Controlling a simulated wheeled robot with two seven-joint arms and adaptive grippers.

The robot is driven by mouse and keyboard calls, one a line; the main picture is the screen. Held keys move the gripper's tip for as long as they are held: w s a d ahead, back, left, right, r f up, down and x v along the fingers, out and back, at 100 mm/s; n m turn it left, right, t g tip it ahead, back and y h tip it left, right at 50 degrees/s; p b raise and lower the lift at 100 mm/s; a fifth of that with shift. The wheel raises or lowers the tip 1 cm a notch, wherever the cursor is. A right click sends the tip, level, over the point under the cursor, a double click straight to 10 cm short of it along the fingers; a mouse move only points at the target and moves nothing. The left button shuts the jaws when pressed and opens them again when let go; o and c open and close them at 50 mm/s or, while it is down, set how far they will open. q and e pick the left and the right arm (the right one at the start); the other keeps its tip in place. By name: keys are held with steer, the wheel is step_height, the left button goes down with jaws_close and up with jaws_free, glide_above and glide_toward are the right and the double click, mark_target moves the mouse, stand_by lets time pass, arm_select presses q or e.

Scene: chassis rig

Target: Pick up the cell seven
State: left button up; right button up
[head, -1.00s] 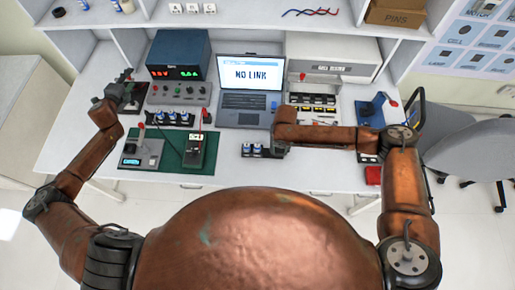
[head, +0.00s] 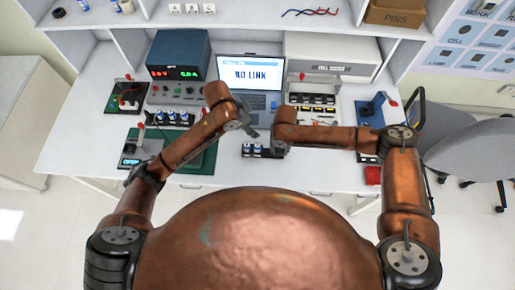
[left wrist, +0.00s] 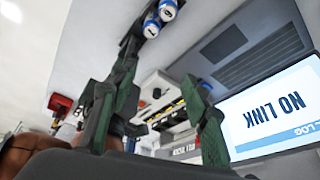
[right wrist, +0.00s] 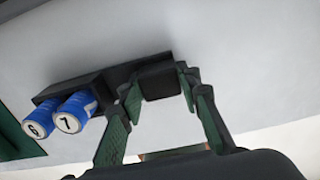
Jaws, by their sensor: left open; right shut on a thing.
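Cell seven, a blue can-like cell (right wrist: 78,108) with a white end marked 7, stands in the black rack (right wrist: 113,78) in the right wrist view. Cell six (right wrist: 38,121) is beside it. In the head view the rack is at the table's front middle, with cell seven (head: 258,148) nearer my right gripper (head: 279,146). That gripper is shut on the rack's end block, between its green pads (right wrist: 160,105). My left gripper (head: 252,130) is open and empty above the table, just behind the cells. The left wrist view shows two blue cells (left wrist: 152,27), apart from its fingers (left wrist: 163,105).
The laptop (head: 247,105) showing NO LINK stands behind the rack. A power supply (head: 178,56) and a switch panel stand at left. A green mat (head: 205,162) lies left of the rack, partly under my left arm. Bare table lies in front of the rack.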

arm_select(q)
step_height(320, 180, down, 3)
steer(key=s, duration=0.2)
steer(key=g, duration=0.1)
glide_above(257, 145)
steer(key=a, duration=0.2)
steer(key=shift+y, duration=0.3)
steer(key=f, duration=0.3)
steer(key=s+f, duration=0.1)
steer(key=f, duration=0.1)
steer(key=shift+d, duration=0.25)
steer(key=shift+x, duration=3.15)
steer(key=shift+w+a, duration=0.1)
steer(key=shift+w, duration=0.1)
steer(key=shift+c, duration=0.5)
jaws_close()
